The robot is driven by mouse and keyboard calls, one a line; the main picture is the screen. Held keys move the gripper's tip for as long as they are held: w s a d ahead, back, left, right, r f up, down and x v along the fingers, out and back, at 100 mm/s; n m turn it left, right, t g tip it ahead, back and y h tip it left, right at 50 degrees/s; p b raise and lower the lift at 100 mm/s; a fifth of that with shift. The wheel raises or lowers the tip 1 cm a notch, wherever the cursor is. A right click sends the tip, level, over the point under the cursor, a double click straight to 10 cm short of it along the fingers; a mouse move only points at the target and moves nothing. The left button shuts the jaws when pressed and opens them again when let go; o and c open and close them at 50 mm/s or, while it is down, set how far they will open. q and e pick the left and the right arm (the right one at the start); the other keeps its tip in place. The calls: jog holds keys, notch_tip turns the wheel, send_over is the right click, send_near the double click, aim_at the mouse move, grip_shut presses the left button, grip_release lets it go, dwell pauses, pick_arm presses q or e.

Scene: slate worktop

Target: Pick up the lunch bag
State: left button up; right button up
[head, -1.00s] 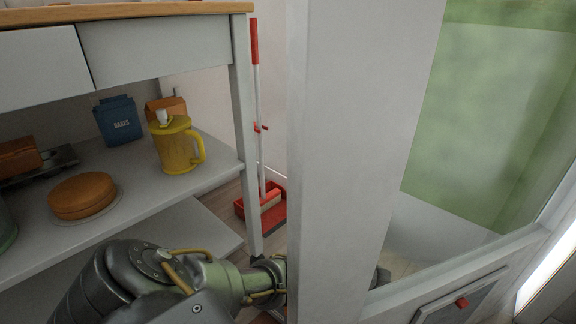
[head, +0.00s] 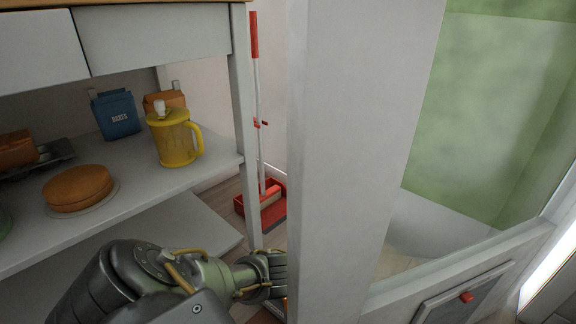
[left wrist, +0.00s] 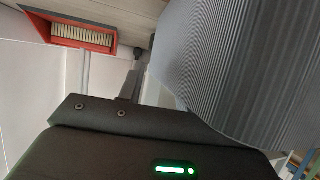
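No thing in view is clearly the lunch bag. In the head view a blue bag (head: 118,118) with pale lettering stands upright on the shelf, and a brown bag or box (head: 172,102) is partly hidden behind a yellow jug. My left arm reaches right across the lower part of the head view, and its far end is hidden behind a white upright panel. In the left wrist view the dark body of my left gripper shows with a green light. A large grey ribbed surface is close to it; I cannot tell what it is. The left fingertips cannot be made out. My right gripper is out of view.
The yellow jug (head: 176,138) and a round orange-brown cake-like thing (head: 78,187) are on the shelf (head: 130,190). A red dustpan (head: 272,212) with a long handle stands on the floor beyond it; it also shows in the left wrist view (left wrist: 66,27). The white panel (head: 350,150) blocks the middle.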

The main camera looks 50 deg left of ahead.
pick_arm(q)
grip_shut()
dwell(1.3)
